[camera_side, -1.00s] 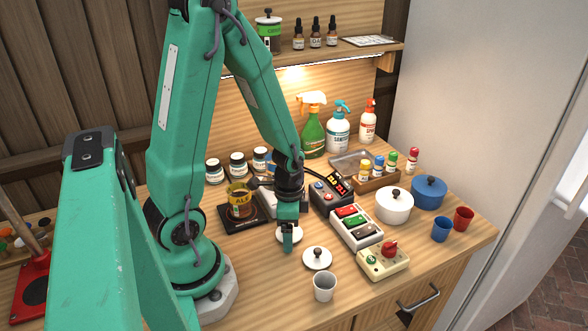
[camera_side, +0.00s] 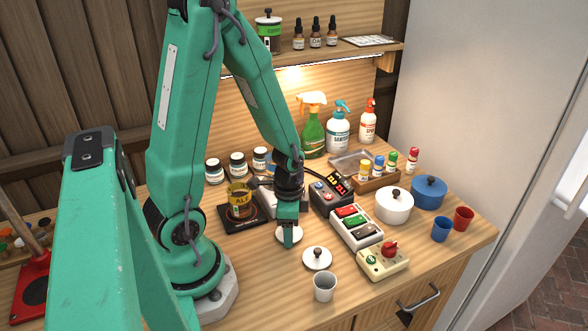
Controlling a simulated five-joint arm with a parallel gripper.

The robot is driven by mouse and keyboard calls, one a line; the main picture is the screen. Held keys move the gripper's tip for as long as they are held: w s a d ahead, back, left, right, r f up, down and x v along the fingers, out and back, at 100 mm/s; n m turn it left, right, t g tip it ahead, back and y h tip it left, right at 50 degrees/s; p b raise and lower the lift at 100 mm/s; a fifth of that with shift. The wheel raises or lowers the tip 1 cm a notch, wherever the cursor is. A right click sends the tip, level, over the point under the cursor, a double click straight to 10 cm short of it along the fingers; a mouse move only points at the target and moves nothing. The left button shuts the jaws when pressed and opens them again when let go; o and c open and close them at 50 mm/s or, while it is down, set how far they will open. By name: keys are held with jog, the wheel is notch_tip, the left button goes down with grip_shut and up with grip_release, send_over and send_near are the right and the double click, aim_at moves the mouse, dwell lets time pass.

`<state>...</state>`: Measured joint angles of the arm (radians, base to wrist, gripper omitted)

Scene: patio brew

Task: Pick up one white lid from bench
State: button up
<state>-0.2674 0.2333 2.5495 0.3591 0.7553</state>
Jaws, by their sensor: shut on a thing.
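A second white lid (camera_side: 317,261) with a dark knob lies on the bench (camera_side: 262,290), just right of and nearer than my gripper.
A white cup (camera_side: 324,287) stands in front of the second lid. A white button panel (camera_side: 356,227) and a cream box with a red knob (camera_side: 383,260) stand to the right. A white pot (camera_side: 394,205) and a blue pot (camera_side: 429,191) are farther right. The front left bench is clear.

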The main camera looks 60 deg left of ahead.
jog(key=shift+r, duration=0.15)
jog(key=shift+w+r, duration=0.1)
jog(key=shift+r, duration=4.7)
jog(key=shift+r, duration=0.1)
